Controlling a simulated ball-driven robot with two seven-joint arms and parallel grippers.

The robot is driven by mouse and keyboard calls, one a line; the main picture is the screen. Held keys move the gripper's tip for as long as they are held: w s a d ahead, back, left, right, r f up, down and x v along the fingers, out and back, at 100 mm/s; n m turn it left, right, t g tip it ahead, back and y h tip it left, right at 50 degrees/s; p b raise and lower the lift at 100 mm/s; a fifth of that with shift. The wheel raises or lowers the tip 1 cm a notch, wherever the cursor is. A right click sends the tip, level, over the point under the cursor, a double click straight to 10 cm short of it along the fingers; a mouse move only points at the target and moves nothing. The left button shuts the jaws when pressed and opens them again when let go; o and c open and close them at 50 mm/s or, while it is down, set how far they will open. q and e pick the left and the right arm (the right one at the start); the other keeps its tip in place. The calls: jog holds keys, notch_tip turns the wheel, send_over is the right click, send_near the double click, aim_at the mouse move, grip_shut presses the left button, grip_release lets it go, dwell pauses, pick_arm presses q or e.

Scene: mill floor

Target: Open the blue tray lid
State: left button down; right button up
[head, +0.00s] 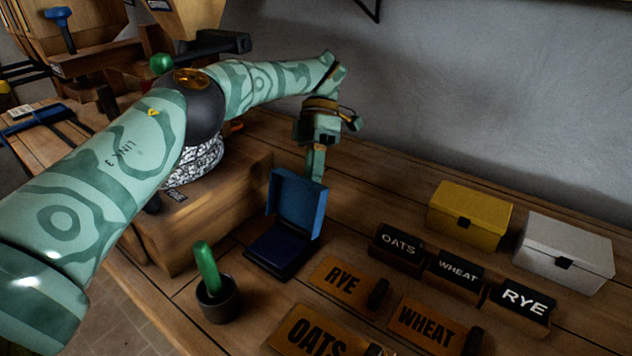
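The blue tray (270,250) sits on the wooden bench in the middle of the view, with a dark inside. Its blue lid (297,203) stands upright along the tray's back side, so the tray is open. My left arm comes in from the left and reaches over the bench. My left gripper (317,163) points down at the lid's top edge, just behind or touching it; I cannot tell which. Its fingers show edge-on and their tips are partly hidden by the lid, so their opening is unclear. My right gripper is not in view.
A yellow box (469,213) and a white box (564,252) stand at the right. Black signs (398,243) and wooden label plates (343,281) lie before them. A dark cup with a green handle (208,268) stands front left of the tray, beside a wooden block (213,228).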

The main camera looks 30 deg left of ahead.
pick_arm(q)
jog(key=shift+a+f, duration=0.3)
jog(key=shift+f, duration=0.05)
jog(key=c, duration=1.6)
grip_release()
jog(key=o, duration=0.3)
jog(key=shift+a, duration=0.15)
jog(key=shift+o, duration=0.2)
jog(key=shift+r, duration=0.25)
